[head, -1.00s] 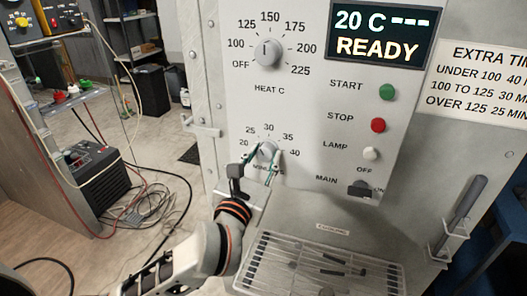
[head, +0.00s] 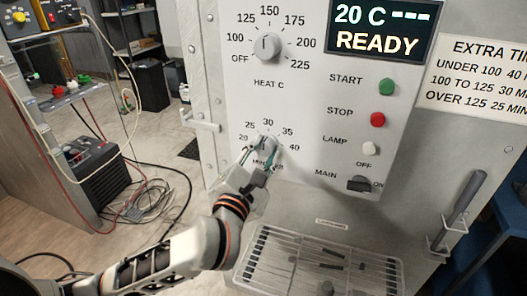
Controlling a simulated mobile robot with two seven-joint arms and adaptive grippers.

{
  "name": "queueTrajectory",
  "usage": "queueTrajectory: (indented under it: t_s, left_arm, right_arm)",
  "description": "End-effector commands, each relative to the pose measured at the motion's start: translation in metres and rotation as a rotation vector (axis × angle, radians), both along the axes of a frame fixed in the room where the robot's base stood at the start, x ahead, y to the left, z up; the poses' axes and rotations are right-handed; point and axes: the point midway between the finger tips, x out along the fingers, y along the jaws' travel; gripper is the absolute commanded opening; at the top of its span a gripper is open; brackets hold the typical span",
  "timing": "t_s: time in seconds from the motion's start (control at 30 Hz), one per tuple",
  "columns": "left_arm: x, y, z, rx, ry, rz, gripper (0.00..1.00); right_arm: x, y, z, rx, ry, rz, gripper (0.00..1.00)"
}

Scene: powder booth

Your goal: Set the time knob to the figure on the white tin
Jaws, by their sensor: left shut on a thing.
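The time knob (head: 267,143) is a small grey knob low on the oven's pale panel, with figures 20, 25, 30, 35 and 40 around it and a partly covered word below. My left gripper (head: 262,154) comes up from below and is shut on this knob, one finger at each side. The fingers cover part of the knob, and I cannot read its pointer clearly. The white tin is not seen in this view. My right gripper is not in view.
Above is the heat knob (head: 267,47). The display (head: 380,31) reads 20 C and READY. At right are the green start button (head: 387,87), red stop button (head: 377,119), lamp button (head: 370,148) and main switch (head: 359,184). A wire rack tray (head: 318,262) sits below.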

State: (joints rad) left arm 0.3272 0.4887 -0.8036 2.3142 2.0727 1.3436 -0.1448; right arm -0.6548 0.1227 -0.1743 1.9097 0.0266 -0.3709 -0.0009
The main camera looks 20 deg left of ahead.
Motion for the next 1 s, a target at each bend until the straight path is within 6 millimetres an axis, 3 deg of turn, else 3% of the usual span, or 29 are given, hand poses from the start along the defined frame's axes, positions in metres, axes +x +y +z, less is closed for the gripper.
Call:
queueTrajectory:
  t_s: [0.37, 0.4, 0.43, 0.8, 1.0]
  left_arm:
    - [0.0, 0.0, -0.001, 0.003, 0.001, 0.0, 0.08]
    - [0.0, 0.0, -0.001, 0.002, 0.001, 0.0, 0.4]
    - [0.0, 0.0, -0.001, 0.002, 0.001, 0.0, 0.47]
    - [-0.002, 0.0, -0.001, 0.002, 0.001, -0.001, 0.47]
    - [-0.026, 0.001, -0.003, 0.001, 0.004, -0.001, 0.47]
  right_arm:
    - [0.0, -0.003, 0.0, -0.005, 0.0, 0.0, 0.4]
    - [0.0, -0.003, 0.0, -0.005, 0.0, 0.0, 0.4]
    - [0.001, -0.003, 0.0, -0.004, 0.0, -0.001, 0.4]
    - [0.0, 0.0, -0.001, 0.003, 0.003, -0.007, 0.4]
    - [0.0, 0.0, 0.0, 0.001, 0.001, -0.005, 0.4]
